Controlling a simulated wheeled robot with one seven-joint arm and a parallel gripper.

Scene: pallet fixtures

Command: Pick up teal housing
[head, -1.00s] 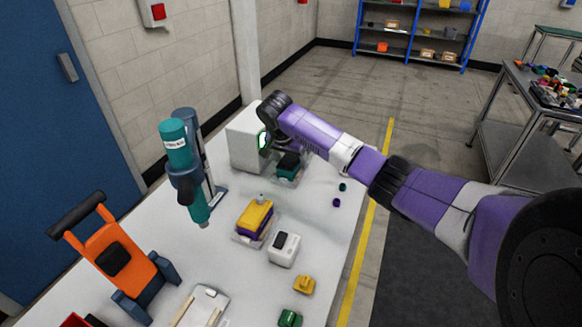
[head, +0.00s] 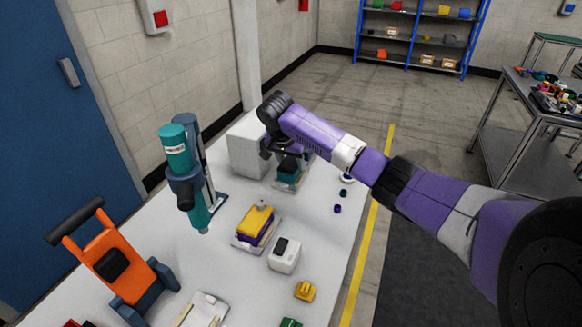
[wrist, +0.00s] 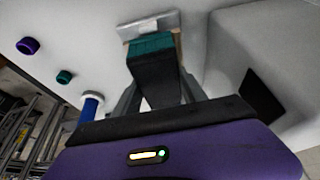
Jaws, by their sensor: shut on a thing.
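The teal housing (head: 287,174), with a dark upper part, is on a pale pallet fixture (head: 283,188) at the far end of the white table. It also shows in the wrist view (wrist: 151,44), between my fingers, with the light fixture plate (wrist: 150,24) beyond it. My gripper (head: 288,157) reaches down from above and is shut on the teal housing. In the wrist view, my gripper's fingers (wrist: 157,95) lie on both sides of the dark part. I cannot tell whether the housing is clear of the fixture.
A white box (head: 246,148) stands close behind my gripper. A teal press-like tool (head: 178,160), a yellow and purple housing (head: 256,224), a white device (head: 285,255) and an orange stand (head: 108,262) are nearer. Small teal (head: 343,193) and purple (head: 337,209) caps lie near the right edge.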

